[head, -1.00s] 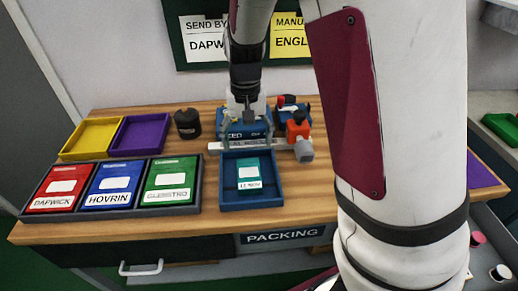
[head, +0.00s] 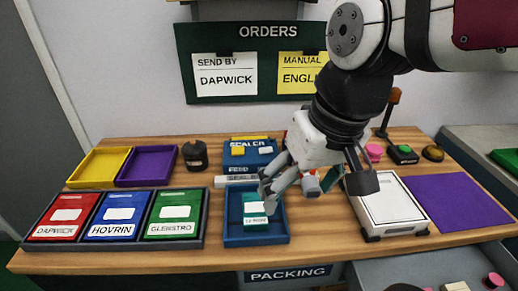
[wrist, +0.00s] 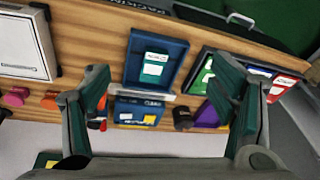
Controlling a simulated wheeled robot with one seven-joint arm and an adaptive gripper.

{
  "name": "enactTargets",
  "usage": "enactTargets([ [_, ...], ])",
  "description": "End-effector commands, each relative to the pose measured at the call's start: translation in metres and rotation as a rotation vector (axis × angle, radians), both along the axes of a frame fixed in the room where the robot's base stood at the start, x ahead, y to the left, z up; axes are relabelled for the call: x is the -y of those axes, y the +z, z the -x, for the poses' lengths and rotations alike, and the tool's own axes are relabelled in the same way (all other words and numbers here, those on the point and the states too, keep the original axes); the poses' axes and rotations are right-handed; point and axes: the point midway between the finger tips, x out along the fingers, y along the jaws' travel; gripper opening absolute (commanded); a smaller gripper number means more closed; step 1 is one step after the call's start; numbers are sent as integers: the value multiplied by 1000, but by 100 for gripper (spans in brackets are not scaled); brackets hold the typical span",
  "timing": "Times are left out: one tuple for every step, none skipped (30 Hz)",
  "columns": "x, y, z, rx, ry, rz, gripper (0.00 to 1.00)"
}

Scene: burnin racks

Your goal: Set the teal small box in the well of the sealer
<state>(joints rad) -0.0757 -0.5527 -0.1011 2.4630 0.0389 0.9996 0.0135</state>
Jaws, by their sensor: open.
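The teal small box (head: 256,207) lies with its white label up inside a blue tray (head: 231,240) in front of the blue sealer (head: 262,158). I cannot tell whether this tray is the well. My gripper (head: 315,188) is open and empty, above the table to the right of the tray. One finger overlaps the tray's right side in the head view. The wrist view shows the box (wrist: 155,65) beyond and between the spread fingers (wrist: 162,82), apart from both.
Red, blue and green labelled boxes sit in a dark rack (head: 118,243) at left. Yellow (head: 99,163) and purple (head: 146,163) trays and a dark round pot (head: 195,155) stand behind. A white-topped device (head: 388,207) and purple mat (head: 455,200) occupy the right.

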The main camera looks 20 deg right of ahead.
Motion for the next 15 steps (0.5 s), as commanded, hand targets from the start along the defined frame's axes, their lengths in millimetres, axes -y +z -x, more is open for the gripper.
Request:
enactTargets([
  [1, 2, 11, 20, 6, 17, 78],
  [2, 2, 17, 27, 10, 27, 78],
  [3, 2, 24, 36, 14, 39, 78],
  [3, 2, 28, 43, 17, 49, 78],
  [4, 2, 32, 49, 20, 57, 78],
  [5, 2, 36, 54, 23, 68, 78],
  [5, 1, 39, 58, 25, 74, 78],
  [5, 1, 42, 60, 27, 80, 78],
  [6, 1, 44, 64, 27, 85, 78],
  [6, 1, 45, 65, 28, 88, 78],
  [6, 0, 46, 66, 29, 91, 78],
  [6, 0, 47, 66, 29, 93, 78],
  [6, 0, 47, 66, 30, 93, 78],
  [6, 0, 47, 66, 30, 94, 78],
  [6, 0, 47, 66, 30, 94, 78],
])
